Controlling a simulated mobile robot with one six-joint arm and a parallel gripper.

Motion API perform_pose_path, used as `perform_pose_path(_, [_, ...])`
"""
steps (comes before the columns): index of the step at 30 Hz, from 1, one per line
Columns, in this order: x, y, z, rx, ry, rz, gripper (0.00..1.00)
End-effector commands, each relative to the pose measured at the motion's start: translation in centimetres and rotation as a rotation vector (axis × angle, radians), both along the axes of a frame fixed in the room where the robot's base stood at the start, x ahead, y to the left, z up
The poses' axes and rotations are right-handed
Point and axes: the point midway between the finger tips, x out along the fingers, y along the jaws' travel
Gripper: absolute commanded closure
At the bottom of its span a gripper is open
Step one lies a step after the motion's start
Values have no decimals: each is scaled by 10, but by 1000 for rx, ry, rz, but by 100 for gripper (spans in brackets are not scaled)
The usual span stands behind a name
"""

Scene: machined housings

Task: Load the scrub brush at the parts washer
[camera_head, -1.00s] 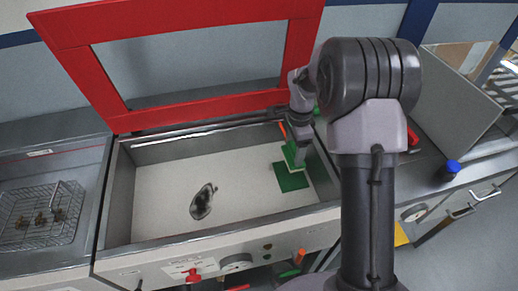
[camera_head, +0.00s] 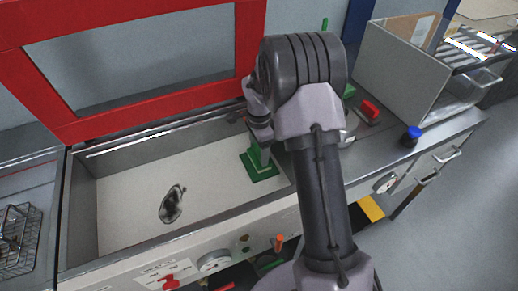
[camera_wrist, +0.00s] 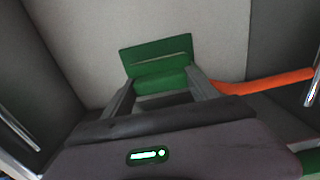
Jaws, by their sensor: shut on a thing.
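My gripper (camera_wrist: 160,95) is shut on a green block, which I take for the scrub brush (camera_wrist: 160,82). An orange bar (camera_wrist: 265,82), seemingly its handle, runs right from beside the right finger in the wrist view. A flat green square (camera_wrist: 155,52) lies on the pale floor just beyond the block. In the head view the green square (camera_head: 258,165) is at the right end of the parts washer's basin (camera_head: 120,225), with my gripper (camera_head: 264,155) low over it. Whether the block touches the square is unclear.
The washer's red-framed lid (camera_head: 150,120) stands open behind. A wire basket (camera_head: 18,240) is at left. A grey panel (camera_head: 400,75), a red item (camera_head: 370,112) and a blue-capped item (camera_head: 411,136) are at right.

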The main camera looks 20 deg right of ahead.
Motion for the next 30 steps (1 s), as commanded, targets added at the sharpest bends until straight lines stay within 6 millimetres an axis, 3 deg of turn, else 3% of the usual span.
perform_pose_path(30, [0, 0, -6, 0, 0, 0, 65])
